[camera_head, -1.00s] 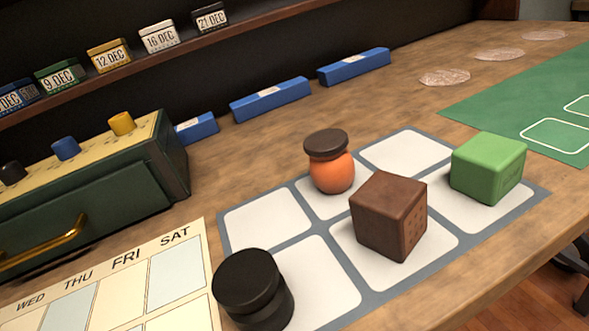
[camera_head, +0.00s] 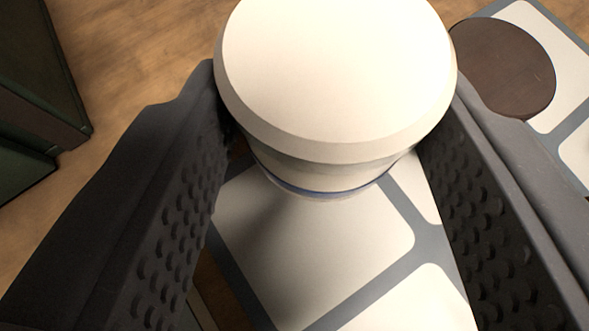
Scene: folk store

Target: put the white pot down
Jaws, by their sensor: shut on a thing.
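The white pot (camera_head: 335,65), with a wide pale lid and a thin blue line round its body, is between the two dark ridged fingers of my gripper (camera_head: 337,110). My gripper is shut on it, one finger on each side. The pot looks upright, seen from above. It is over a white cell of the grey-bordered mat (camera_head: 428,245), beside the cell with the brown-lidded pot. A shadow falls on the cell in front of it. Its base is hidden, so I cannot tell whether it touches the mat.
A round brown lid (camera_head: 503,68) stands close to my right finger, at the upper right; its pot is hidden below. A dark green drawer box (camera_head: 35,90) is at the left edge. Bare wooden table (camera_head: 130,45) lies between the box and the mat.

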